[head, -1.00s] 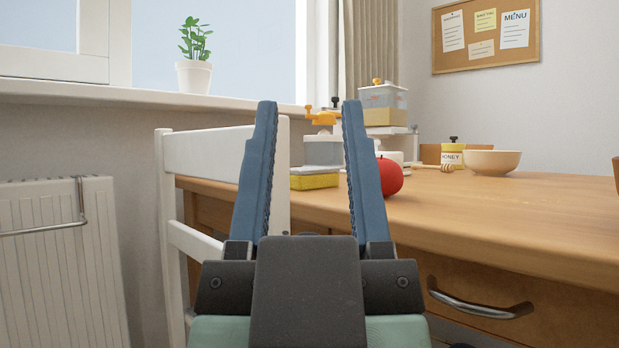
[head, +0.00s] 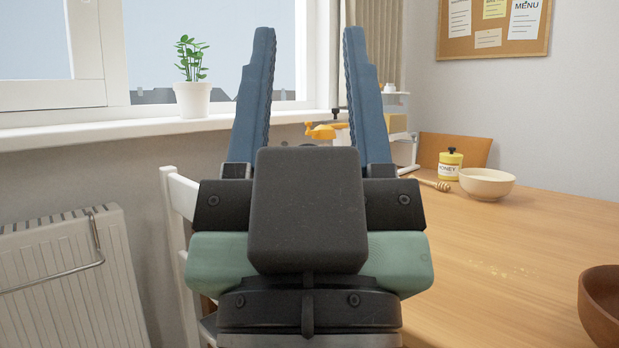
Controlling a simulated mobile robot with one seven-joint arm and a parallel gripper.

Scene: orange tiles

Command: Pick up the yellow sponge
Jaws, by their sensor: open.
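My gripper (head: 308,100) is open in the middle of the head view, its two blue fingers pointing up and apart. No object shows held between them. The yellow sponge is not visible now; the gripper body covers the part of the table where it lay in the earlier view. The wooden table (head: 480,245) spreads to the right of the gripper.
A white chair (head: 175,210) stands left of the gripper, by a radiator (head: 70,270). A honey jar (head: 450,164), dipper (head: 432,184) and bowl (head: 487,185) are on the table. A brown bowl (head: 603,315) is at right. A yellow-handled item (head: 325,131) shows between the fingers.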

